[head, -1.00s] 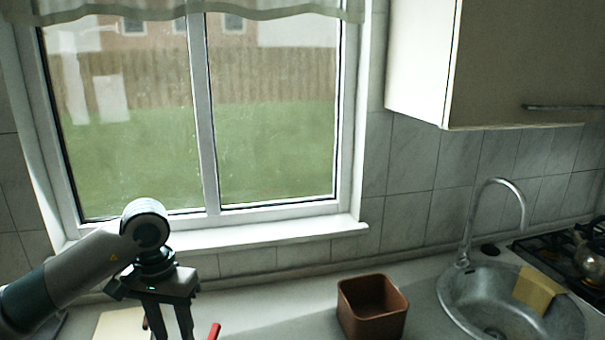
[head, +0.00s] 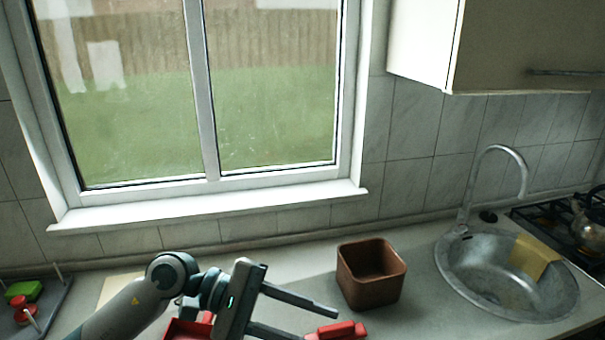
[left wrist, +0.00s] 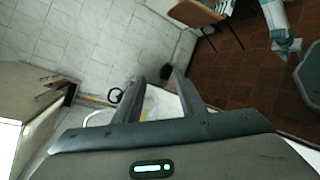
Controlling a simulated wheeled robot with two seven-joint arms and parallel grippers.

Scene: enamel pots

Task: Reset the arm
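My left gripper (head: 318,322) is over the counter in the lower middle of the head view. Its two fingers are apart and point to the right, with nothing seen held between them. The fingers also show spread in the left wrist view (left wrist: 160,90). A red thing (head: 338,330) is by the fingertips, cut off by the frame's bottom edge; I cannot tell whether they touch. Another red part (head: 188,328) shows below my left wrist, mostly hidden.
A brown square container (head: 371,291) stands on the counter (head: 420,250) right of my gripper. A metal sink (head: 480,268) with a yellow cloth (head: 533,257) lies farther right, by a stove with a kettle (head: 588,225). A dark tray (head: 62,300) holds small items at left.

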